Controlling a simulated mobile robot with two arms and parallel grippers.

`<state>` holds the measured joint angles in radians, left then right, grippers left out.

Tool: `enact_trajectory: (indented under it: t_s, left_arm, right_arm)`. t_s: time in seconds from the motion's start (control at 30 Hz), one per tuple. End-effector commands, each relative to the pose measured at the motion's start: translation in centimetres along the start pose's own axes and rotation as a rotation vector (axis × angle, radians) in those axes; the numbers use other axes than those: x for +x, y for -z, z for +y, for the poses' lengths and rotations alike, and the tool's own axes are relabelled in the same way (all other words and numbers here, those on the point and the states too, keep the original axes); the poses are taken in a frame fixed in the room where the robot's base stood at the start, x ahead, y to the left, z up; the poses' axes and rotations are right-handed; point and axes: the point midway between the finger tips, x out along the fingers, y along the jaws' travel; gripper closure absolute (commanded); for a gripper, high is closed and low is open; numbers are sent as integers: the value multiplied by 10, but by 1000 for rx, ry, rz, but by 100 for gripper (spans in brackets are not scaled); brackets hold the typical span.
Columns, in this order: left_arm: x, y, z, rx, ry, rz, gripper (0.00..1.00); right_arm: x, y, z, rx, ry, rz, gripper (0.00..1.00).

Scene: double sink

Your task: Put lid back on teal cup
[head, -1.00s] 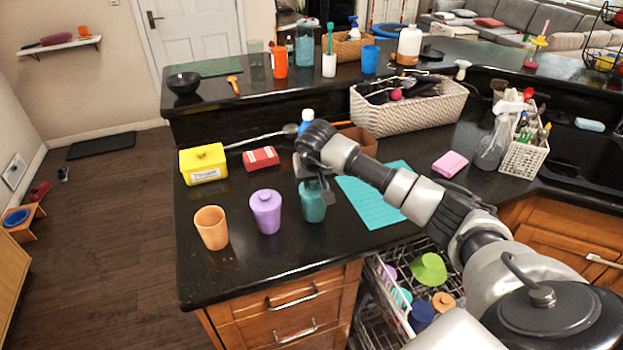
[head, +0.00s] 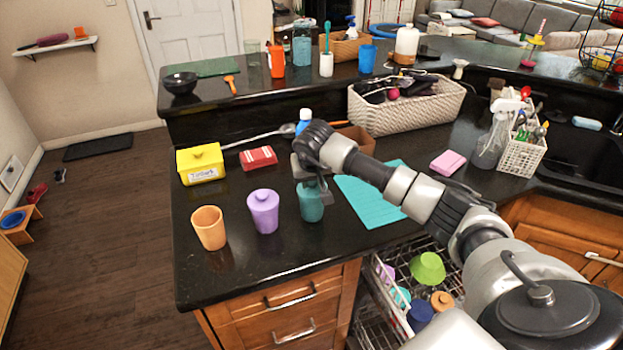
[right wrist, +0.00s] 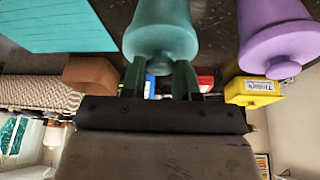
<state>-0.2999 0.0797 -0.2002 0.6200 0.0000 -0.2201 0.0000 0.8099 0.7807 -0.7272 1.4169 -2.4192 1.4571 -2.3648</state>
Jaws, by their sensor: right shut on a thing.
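The teal cup (head: 311,207) stands upright on the black counter, right of the purple lidded cup (head: 264,212). My right gripper (head: 313,182) is directly above it, pointing down, and hides its top in the head view. In the right wrist view, the teal cup (right wrist: 160,18) appears upside down with its teal lid (right wrist: 160,52) at the cup's rim. The gripper's fingers (right wrist: 160,80) are shut on the lid's knob, which is mostly hidden. The lid looks seated on the cup, but I cannot tell whether a small gap remains. My left gripper is out of view.
An orange cup (head: 209,228) stands left of the purple one near the counter's front edge. A yellow box (head: 201,165), red packet (head: 258,158) and teal mat (head: 372,205) lie around. A woven basket (head: 410,112) stands behind. The dishwasher rack (head: 385,298) is open below.

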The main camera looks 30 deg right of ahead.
Motion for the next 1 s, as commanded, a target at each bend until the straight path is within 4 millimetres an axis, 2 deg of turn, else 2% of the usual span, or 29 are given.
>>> enact_trajectory:
  t_s: [0.9, 0.93, 1.0]
  left_arm:
    - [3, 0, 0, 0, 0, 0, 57]
    - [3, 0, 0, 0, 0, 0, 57]
    - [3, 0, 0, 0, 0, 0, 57]
  right_arm:
    - [0, 0, -1, 0, 1, 0, 100]
    - [0, 0, -1, 0, 1, 0, 65]
    - [0, 0, -1, 0, 1, 0, 55]
